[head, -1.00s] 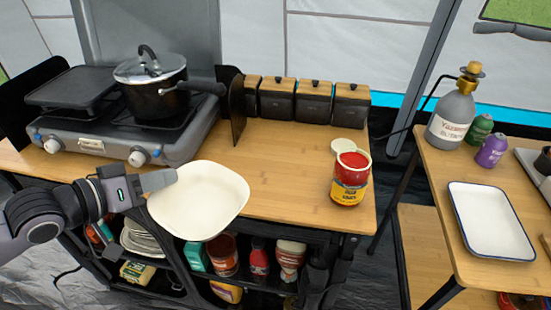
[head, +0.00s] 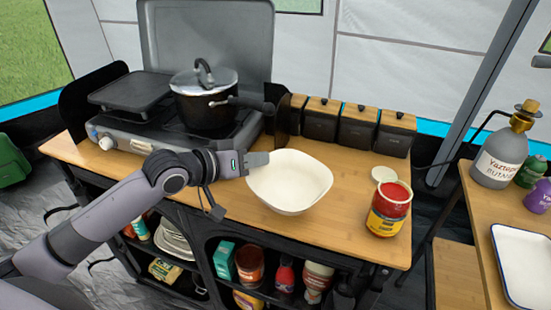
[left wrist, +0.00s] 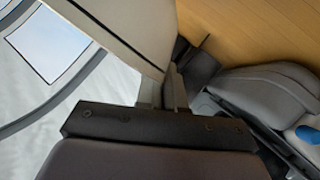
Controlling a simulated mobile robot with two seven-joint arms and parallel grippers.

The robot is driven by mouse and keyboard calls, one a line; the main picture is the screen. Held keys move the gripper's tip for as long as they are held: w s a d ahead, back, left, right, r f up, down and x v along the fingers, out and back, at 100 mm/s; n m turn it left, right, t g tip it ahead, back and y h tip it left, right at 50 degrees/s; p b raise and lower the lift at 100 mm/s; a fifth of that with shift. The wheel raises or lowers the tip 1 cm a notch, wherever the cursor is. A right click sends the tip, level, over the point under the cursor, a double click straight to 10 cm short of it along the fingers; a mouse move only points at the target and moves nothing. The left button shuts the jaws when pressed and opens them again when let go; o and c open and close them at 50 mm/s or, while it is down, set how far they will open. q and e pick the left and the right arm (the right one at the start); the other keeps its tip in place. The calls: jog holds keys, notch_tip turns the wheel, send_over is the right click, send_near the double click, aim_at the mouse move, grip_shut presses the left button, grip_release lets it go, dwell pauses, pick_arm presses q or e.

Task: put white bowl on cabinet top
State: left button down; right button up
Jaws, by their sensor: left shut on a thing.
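The white bowl (head: 290,182) is a square-rounded, empty bowl over the wooden cabinet top (head: 330,222) in the head view. My left gripper (head: 257,161) is shut on its left rim. The bowl is close to upright; I cannot tell whether its base touches the wood. In the left wrist view, a pale surface, likely the bowl (left wrist: 120,35), fills the upper middle beside the gripper parts, and wood shows at upper right. My right gripper is not in view.
A stove (head: 150,130) with a lidded pot (head: 207,100) stands behind and left. Dark canisters (head: 357,125) line the back. An open red-labelled can (head: 389,208) and a white lid (head: 384,174) are to the right. Bare wood lies between bowl and can. A side table holds a tray (head: 525,262).

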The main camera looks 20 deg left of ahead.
aim_at(275, 161)
pick_arm(q)
jog(key=w+d, duration=0.2)
jog(key=w, duration=0.2)
jog(key=shift+w+d, duration=0.35)
jog(key=shift+d, duration=0.05)
jog(key=shift+w+d, duration=0.1)
notch_tip(275, 161, down, 4)
jog(key=shift+r, duration=0.25)
jog(key=c, duration=1.3)
grip_release()
jog(key=shift+o, duration=0.2)
jog(key=v, duration=1.2)
